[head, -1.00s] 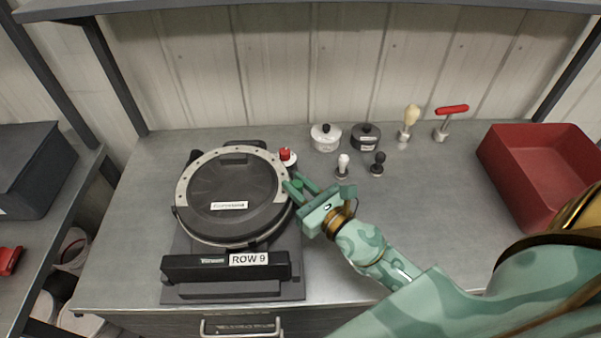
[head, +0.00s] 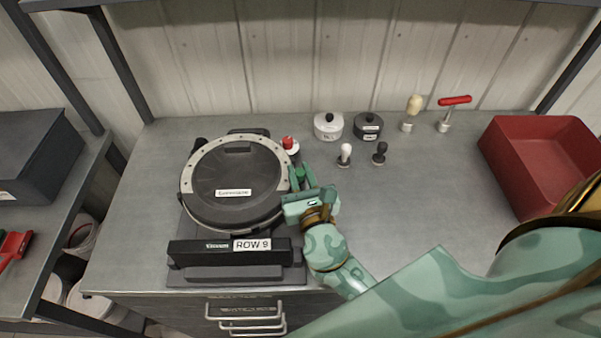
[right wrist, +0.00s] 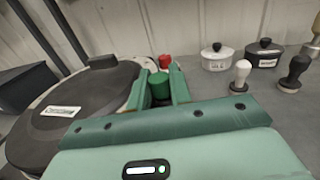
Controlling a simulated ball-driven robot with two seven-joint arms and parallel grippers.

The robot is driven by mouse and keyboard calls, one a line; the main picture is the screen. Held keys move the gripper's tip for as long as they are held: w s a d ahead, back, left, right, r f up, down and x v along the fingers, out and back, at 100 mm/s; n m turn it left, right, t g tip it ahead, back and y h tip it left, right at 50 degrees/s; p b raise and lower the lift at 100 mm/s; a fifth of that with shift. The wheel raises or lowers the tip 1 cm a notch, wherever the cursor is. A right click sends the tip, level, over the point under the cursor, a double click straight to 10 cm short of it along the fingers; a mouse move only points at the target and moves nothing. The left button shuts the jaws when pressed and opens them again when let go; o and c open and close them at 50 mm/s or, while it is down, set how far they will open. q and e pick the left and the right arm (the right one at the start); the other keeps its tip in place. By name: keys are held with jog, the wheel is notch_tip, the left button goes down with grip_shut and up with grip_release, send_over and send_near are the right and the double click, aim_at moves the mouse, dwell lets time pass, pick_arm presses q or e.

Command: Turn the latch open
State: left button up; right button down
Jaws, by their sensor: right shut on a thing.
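The seed meter (head: 237,180) is a round dark housing with a pale studded rim, on a dark base at the left of the bench. A green knob (right wrist: 159,86), which looks like the latch, stands at its right edge. My right gripper (head: 300,172) is shut on this green knob, with one finger on each side of it in the right wrist view. The fingers point away toward the back wall. How far the latch is turned cannot be told. My left gripper is not in view.
A red-topped knob (head: 288,143) stands just beyond my fingers. A white lidded pot (head: 328,127), a dark pot (head: 368,127), small white and black knobbed tools and a red T-handle (head: 455,101) stand behind. A red bin (head: 545,165) is at right. The middle bench is clear.

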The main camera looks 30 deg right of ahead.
aim_at(300, 175)
jog(key=c, duration=1.3)
grip_release()
jog(key=shift+r, duration=0.25)
jog(key=r+p, duration=0.4)
jog(key=p, duration=0.1)
jog(key=shift+s+a+r, duration=0.2)
jog(key=shift+s+a, duration=0.05)
jog(key=shift+s, duration=0.05)
jog(key=s+a+r+p, duration=0.1)
jog(key=s+a+r, duration=0.1)
jog(key=s, duration=0.2)
jog(key=s+a+r+p, duration=0.2)
jog(key=s+r, duration=0.1)
jog(key=s, duration=0.1)
jog(key=s+a+r+p, duration=0.2)
jog(key=s+r, duration=0.1)
jog(key=s, duration=0.1)
